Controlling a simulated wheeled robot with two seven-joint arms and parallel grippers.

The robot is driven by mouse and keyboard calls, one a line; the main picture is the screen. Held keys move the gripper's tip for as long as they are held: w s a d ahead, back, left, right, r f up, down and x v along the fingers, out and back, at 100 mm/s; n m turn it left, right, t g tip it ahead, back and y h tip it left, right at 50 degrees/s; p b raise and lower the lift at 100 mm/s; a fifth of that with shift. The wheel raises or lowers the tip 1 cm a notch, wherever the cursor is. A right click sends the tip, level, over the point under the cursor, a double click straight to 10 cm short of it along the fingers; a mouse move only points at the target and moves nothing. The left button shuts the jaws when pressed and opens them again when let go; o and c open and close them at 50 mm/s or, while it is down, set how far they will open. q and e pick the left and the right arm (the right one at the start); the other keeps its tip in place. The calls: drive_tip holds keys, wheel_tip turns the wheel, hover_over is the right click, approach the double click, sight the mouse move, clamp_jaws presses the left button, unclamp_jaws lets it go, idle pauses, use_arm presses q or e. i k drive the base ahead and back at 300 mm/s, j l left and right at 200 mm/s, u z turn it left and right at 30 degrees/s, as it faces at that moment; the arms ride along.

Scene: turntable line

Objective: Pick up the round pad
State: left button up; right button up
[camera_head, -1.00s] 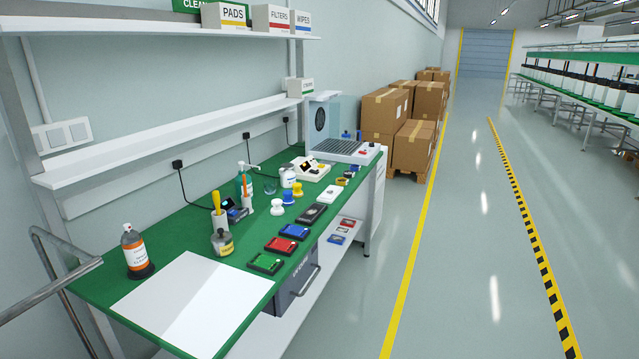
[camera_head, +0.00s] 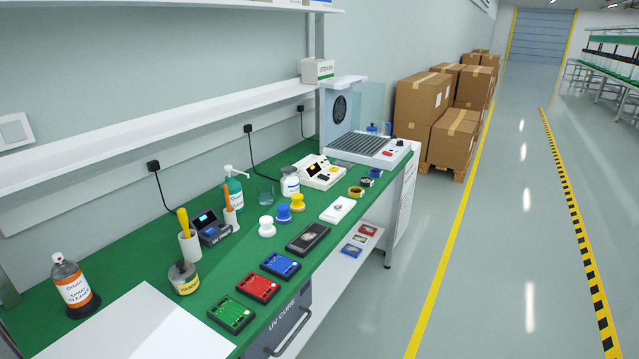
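Three small round knob-shaped pieces stand in a row at mid-bench: a white one (camera_head: 267,228), a blue one (camera_head: 284,212) and a yellow one (camera_head: 297,202). They look like round pads with handles, but I cannot tell which one the task means. They stand on the green bench top (camera_head: 130,255). Neither of my grippers shows in the head view.
Behind the pads stand a pump bottle (camera_head: 233,190), a glass and a white jar (camera_head: 290,182). A shelf overhangs the back.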

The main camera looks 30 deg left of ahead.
sight(298, 206)
drive_tip(key=i, duration=2.85)
drive_tip(key=i+u, duration=0.15)
drive_tip(key=u, duration=0.3)
drive_tip(key=i+u, duration=0.1)
drive_tip(key=u, duration=0.35)
drive_tip(key=i+l+u, duration=0.1)
drive_tip(key=u, duration=0.35)
drive_tip(key=i+l+u, duration=0.1)
drive_tip(key=u, duration=0.35)
drive_tip(key=l+u, duration=0.25)
drive_tip(key=u, duration=0.2)
drive_tip(key=i+l+u, duration=0.1)
drive_tip(key=u, duration=0.35)
drive_tip(key=l, duration=0.1)
